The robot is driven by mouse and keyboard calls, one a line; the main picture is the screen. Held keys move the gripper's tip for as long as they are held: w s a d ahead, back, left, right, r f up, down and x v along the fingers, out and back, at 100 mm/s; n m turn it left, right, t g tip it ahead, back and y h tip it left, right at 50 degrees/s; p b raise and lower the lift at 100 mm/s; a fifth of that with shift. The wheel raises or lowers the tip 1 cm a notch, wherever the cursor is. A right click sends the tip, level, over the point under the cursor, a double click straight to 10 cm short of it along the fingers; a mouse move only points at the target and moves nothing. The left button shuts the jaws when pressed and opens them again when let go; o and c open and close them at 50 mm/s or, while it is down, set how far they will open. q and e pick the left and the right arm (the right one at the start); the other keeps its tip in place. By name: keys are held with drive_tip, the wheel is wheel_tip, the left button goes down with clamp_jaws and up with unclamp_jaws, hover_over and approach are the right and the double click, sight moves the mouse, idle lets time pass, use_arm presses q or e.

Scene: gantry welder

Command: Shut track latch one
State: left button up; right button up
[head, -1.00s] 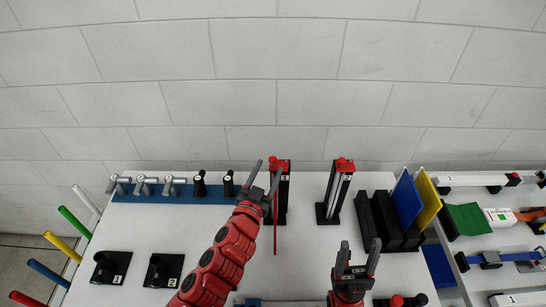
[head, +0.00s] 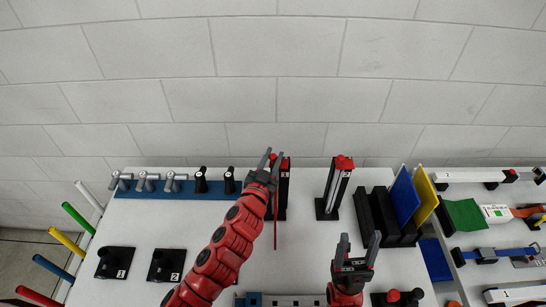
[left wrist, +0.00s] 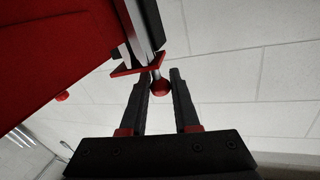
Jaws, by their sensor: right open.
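Two dark upright stands with red tops stand near the table's back edge. The left stand (head: 284,189) has a long red bar (head: 275,228) reaching toward the front; the right stand (head: 337,190) is apart from it. The number plates are too small to read surely. My left gripper (head: 271,160) is at the top of the left stand, partly covering it. In the left wrist view its fingers are apart, with a red ball knob (left wrist: 160,87) on a short stem between their tips; firm contact cannot be told. My right gripper (head: 357,250) is open and empty over the front of the table.
A blue rack with several grey and black handles (head: 160,187) is at the back left. Black blocks (head: 114,262) are at the front left. Black holders with blue and yellow plates (head: 427,205) stand to the right. White table is clear between.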

use_arm(q)
clamp_jaws()
drive_tip(key=y+b, duration=0.1)
drive_tip(key=b, duration=0.2)
drive_tip(key=n+b, duration=0.1)
drive_tip(key=b, duration=0.1)
drive_tip(key=shift+s+d+f+t+y+b, duration=0.2)
drive_tip(key=shift+t+y+b, duration=0.1)
drive_tip(key=shift+y+b, duration=0.1)
drive_tip(key=shift+r, duration=0.25)
drive_tip(key=shift+n, duration=0.3)
drive_tip(key=o, duration=0.7)
unclamp_jaws()
drive_tip(key=shift+s, duration=0.1)
drive_tip(key=shift+o, duration=0.2)
drive_tip(key=shift+y, duration=0.3)
